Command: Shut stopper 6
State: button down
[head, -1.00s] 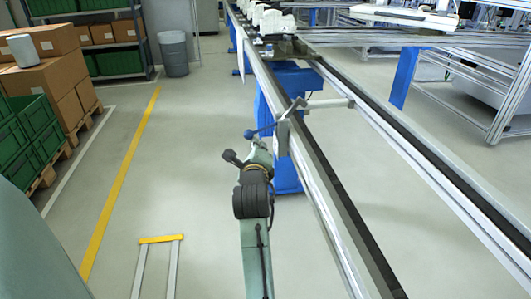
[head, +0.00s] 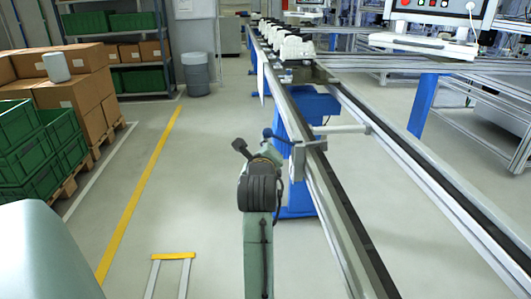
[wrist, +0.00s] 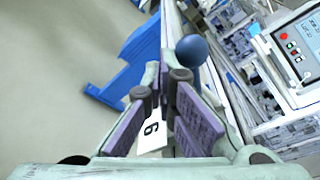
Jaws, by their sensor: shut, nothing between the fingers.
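The stopper's lever ends in a blue ball knob (head: 267,133), beside the left rail of the conveyor in the head view. The knob also shows in the wrist view (wrist: 191,50), just beyond my fingertips. A grey stopper bracket (head: 298,160) sits on the rail's side, with a bar (head: 342,129) reaching across the track. A white plate marked 6 (wrist: 152,132) shows between and behind my fingers in the wrist view, partly hidden. My gripper (wrist: 168,92) is shut and empty, close to the knob; whether it touches cannot be told. My arm hides part of the lever.
The conveyor rail (head: 345,225) runs away from me, with white parts (head: 290,42) at its far end. A blue support leg (head: 298,195) stands under it. A control panel (head: 440,10) is at upper right. Open floor lies left, with green crates (head: 30,150) and cartons beyond.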

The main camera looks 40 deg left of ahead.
jog(key=shift+d+r, duration=0.1)
jog(key=shift+r, duration=0.35)
jog(key=shift+w, duration=0.1)
jog(key=shift+d+r, duration=0.1)
jog(key=shift+d, duration=0.05)
dwell(0.3)
